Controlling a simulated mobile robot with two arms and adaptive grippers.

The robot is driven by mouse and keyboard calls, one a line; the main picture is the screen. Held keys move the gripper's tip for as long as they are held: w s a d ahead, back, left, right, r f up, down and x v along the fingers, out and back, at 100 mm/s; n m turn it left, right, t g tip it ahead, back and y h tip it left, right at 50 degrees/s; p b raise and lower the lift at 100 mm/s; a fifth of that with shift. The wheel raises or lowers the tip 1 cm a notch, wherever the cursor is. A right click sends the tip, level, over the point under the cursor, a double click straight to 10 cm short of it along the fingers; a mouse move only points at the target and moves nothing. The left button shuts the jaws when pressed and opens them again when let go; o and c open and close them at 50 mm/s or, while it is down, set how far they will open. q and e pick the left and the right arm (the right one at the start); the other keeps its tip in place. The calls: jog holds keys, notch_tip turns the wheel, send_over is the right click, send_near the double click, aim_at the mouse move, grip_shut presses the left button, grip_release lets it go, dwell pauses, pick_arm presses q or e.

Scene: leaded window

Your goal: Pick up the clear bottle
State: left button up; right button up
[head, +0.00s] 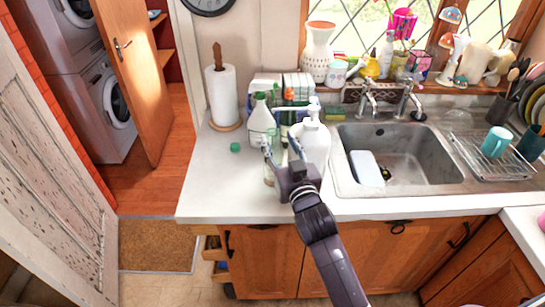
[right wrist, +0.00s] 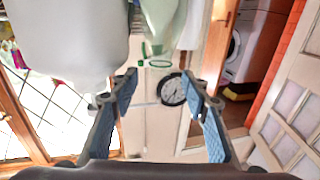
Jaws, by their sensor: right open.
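I cannot tell whether a finger touches the bottle. My left gripper is not in view.
A white pump bottle (head: 316,146) stands close right of my gripper and looms large in the wrist view (right wrist: 70,40). A white-green bottle (head: 262,122) stands behind. A green cap (head: 235,147) lies left. The sink (head: 415,165) is right; the counter's left front (head: 215,190) is clear.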

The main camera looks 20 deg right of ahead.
aim_at(274, 132)
jog(key=shift+w+r, duration=0.1)
jog(key=shift+w, duration=0.35)
jog(key=w+p, duration=0.2)
jog(key=w, duration=0.2)
jog(key=shift+w+d, duration=0.1)
jog(key=shift+w, duration=0.4)
jog(key=shift+c, duration=0.6)
jog(key=c, duration=0.5)
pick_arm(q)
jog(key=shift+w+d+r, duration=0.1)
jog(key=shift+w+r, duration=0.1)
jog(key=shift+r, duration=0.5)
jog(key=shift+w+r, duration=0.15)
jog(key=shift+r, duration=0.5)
pick_arm(e)
grip_shut()
